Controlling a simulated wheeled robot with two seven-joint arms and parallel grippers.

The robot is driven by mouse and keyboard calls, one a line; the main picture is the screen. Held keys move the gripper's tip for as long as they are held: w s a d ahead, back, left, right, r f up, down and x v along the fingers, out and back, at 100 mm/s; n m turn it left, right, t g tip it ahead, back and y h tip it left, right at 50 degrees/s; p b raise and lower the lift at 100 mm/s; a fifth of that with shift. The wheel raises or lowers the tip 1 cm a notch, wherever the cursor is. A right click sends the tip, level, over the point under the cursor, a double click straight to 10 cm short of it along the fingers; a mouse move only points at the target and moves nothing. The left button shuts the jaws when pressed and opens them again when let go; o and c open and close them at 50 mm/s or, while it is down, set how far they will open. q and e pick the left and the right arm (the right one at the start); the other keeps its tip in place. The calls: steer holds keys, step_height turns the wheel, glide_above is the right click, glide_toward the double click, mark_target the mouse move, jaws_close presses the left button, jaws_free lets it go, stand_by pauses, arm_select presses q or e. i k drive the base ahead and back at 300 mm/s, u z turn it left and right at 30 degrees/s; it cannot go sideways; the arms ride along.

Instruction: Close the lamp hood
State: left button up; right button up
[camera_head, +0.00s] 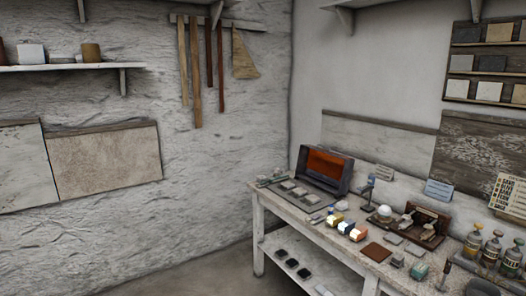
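A dark box-like hood (347,176) with an orange-brown inside stands at the back left of the workbench. Its front is open toward the room; I cannot tell for sure that it is the lamp hood. A small dark upright stand (368,190), perhaps a lamp, is to its right. A pale sphere (385,211) sits to the right of that stand. Neither of my grippers shows in the head view.
The whitish workbench (259,222) is crowded with small blocks, a brown square plate (377,252), a wooden holder (431,221) and several bottles (473,242). A lower shelf (318,270) holds dark trays. The floor (200,277) left of the bench is clear.

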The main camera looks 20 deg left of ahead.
mark_target(334, 168)
steer(key=u, duration=0.65)
steer(key=i, duration=1)
steer(key=u, duration=0.75)
steer(key=i, duration=1.95)
steer(key=z, duration=0.8)
steer(key=i, duration=1.15)
steer(key=z, duration=1.25)
